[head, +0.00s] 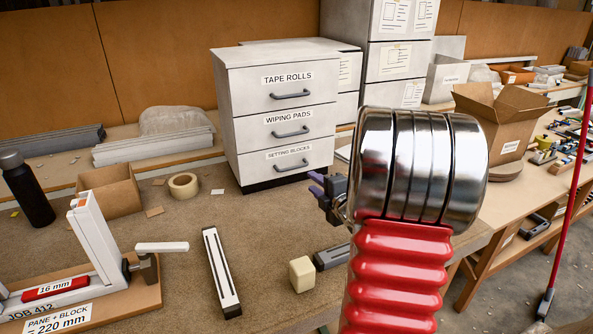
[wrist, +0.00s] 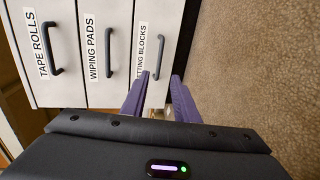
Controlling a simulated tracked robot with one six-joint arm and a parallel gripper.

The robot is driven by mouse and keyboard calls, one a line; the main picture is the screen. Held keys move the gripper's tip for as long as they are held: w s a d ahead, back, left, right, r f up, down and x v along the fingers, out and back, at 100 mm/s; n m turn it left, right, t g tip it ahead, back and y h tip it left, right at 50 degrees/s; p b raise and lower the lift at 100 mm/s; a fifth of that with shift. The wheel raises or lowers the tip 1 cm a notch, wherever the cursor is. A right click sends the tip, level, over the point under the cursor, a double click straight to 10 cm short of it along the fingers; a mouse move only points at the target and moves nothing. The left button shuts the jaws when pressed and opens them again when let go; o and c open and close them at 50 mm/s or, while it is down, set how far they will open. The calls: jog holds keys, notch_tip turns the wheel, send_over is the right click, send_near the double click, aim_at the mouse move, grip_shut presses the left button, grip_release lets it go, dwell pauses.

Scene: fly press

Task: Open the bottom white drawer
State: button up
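A white drawer unit (head: 226,105) with three drawers stands on the bench. The bottom drawer (head: 252,166), labelled SETTING BLOCKS, looks closed, and its dark bar handle (head: 291,165) is free. My gripper (head: 313,183) is in front of and a little right of this drawer, mostly hidden behind my arm. In the wrist view, which is turned sideways, the two purple fingers of my gripper (wrist: 160,77) are apart with nothing held between them. The bottom drawer's handle (wrist: 158,57) lies just beyond the fingertips, roughly in line with the gap.
The upper drawers, TAPE ROLLS (head: 270,90) and WIPING PADS (head: 268,130), look closed. A tape roll (head: 183,185), a black-and-white bar (head: 221,270) and a cream block (head: 302,273) lie on the bench. The bench between them and the drawers is mostly clear.

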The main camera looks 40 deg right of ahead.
jog(key=x, duration=1.3)
jog(key=shift+w+d, duration=0.2)
jog(key=shift+w, duration=0.2)
grip_shut()
jog(key=shift+f, duration=0.1)
jog(key=shift+s, duration=0.2)
